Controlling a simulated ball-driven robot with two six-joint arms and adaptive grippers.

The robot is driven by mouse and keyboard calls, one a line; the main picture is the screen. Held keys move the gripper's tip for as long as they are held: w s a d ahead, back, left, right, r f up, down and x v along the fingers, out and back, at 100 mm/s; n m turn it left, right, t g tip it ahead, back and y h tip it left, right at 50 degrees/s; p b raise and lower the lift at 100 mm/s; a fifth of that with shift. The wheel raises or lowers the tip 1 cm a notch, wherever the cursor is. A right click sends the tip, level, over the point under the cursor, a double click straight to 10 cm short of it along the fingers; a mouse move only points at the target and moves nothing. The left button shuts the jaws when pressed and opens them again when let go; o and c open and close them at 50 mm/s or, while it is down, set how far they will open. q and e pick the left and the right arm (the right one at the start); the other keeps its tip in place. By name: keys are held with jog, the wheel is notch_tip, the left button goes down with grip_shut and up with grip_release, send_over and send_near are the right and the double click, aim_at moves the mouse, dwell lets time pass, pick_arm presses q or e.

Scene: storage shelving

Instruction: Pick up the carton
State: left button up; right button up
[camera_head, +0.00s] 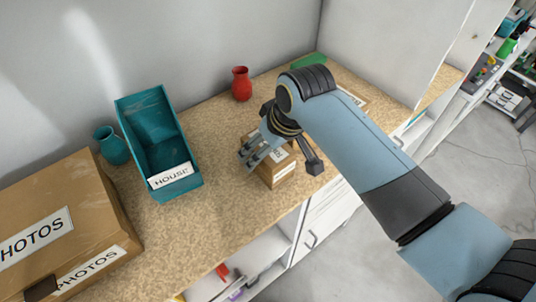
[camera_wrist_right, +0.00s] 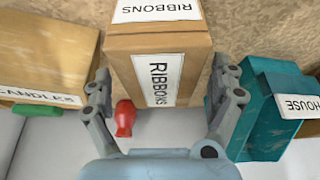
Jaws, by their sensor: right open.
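The carton (camera_head: 284,173) is a small brown cardboard box with white labels. It stands on the speckled worktop near the front edge, partly hidden by my right arm. In the right wrist view the carton (camera_wrist_right: 122,42) has labels reading RIBBONS. My right gripper (camera_head: 252,158) is at the carton's upper left side in the head view. In the wrist view the open fingers of this gripper (camera_wrist_right: 163,85) show at the carton's left and right sides, with nothing held. Whether they touch it cannot be told. My left gripper is not in view.
A teal bin (camera_head: 156,117) labelled HOUSE, a teal vase (camera_head: 112,146) and a large PHOTOS box (camera_head: 88,200) stand to the left. A red vase (camera_head: 241,85) and a green item (camera_head: 309,62) are behind. A CANDLES box (camera_wrist_right: 50,55) shows in the wrist view.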

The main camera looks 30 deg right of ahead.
dwell(0.3)
jog(key=c, duration=1.3)
notch_tip(320, 180, up, 10)
jog(key=shift+r+b, duration=0.2)
jog(key=shift+b, duration=0.4)
